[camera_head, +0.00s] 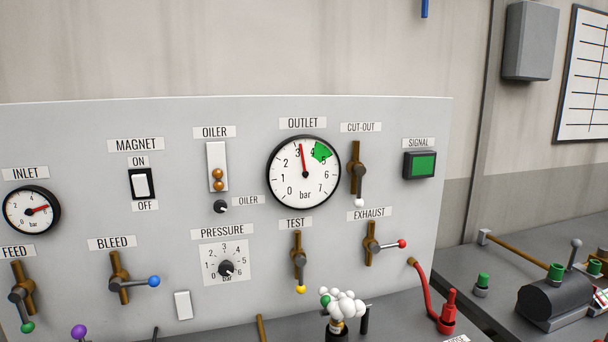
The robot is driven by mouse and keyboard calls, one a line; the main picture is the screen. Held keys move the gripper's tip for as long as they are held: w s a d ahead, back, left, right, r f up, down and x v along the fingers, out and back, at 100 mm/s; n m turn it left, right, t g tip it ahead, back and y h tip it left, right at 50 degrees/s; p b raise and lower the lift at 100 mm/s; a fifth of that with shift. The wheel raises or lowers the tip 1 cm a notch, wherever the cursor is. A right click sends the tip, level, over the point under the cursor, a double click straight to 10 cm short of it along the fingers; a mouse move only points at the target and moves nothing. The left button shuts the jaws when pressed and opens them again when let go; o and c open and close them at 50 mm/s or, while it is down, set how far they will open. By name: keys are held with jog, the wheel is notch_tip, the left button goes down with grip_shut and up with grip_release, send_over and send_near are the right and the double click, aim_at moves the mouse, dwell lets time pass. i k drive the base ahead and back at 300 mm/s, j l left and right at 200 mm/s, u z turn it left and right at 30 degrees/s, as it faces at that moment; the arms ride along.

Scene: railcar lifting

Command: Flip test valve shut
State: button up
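The test valve (299,259) is on the grey panel under the TEST label. It sits on a short upright brown pipe, and its lever points straight down, in line with the pipe, ending in a yellow knob (300,289). My gripper is not in view, and nothing touches the valve.
The exhaust valve (373,244), with its red-knobbed lever pointing right, is close on the right. The pressure dial (226,268) is to the left. White rounded blobs (343,304) cover a fitting below right. A red hose (424,290) hangs farther right. The outlet gauge (303,171) reads about 3.

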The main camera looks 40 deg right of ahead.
aim_at(300, 260)
jog(key=z, duration=1.1)
